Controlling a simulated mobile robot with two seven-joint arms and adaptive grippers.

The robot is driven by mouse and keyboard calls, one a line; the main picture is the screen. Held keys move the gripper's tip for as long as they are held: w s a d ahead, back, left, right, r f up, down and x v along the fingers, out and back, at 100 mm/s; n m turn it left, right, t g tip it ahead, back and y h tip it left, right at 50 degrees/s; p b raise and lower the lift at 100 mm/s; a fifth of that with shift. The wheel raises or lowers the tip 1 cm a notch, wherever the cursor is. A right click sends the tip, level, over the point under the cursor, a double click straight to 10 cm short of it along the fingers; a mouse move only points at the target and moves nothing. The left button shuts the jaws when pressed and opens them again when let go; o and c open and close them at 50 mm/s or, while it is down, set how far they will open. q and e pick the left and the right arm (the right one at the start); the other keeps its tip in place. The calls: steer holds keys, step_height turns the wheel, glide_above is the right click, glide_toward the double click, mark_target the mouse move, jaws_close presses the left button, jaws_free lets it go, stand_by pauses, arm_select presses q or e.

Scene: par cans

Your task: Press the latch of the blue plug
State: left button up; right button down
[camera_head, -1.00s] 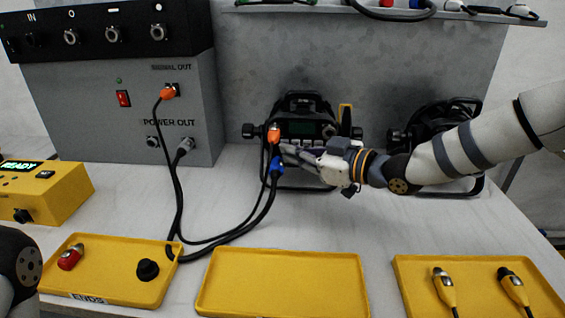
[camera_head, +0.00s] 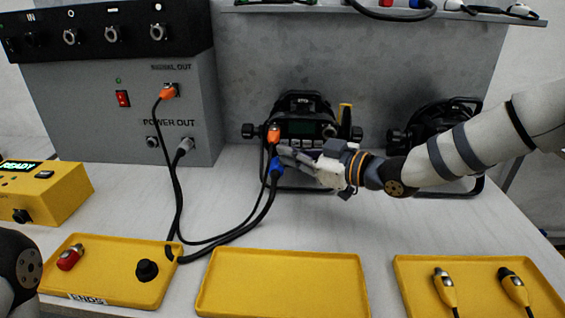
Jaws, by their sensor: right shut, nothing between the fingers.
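The blue plug (camera_head: 277,166) sits at the lower front of the black par can (camera_head: 302,108), with its black cable running down and left. An orange plug (camera_head: 274,135) is just above it on the same can. My right gripper (camera_head: 283,154) is shut and empty, with its fingertips at the top right of the blue plug. I cannot tell whether they touch it. The latch itself is too small to make out and may be behind the fingers. My left gripper is not in view.
A grey power box (camera_head: 125,112) stands at the back left with cables plugged in. A second par can (camera_head: 440,130) is behind my right arm. Yellow trays (camera_head: 283,284) line the front edge. A yellow tester (camera_head: 52,192) is at the left. The table's middle is mostly clear.

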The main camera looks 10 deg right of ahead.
stand_by(0.3)
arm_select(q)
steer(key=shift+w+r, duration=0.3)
arm_select(e)
steer(key=shift+s+d+r, duration=0.15)
steer(key=shift+d+r, duration=0.35)
steer(key=shift+d, duration=0.05)
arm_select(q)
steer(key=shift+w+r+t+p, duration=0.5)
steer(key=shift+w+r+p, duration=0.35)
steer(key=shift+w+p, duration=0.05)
arm_select(e)
steer(key=d+r, duration=0.1)
steer(key=s+d+r, duration=0.1)
steer(key=d+r, duration=0.1)
steer(key=shift+d+r, duration=0.2)
steer(key=shift+r, duration=0.1)
steer(key=shift+f, duration=0.15)
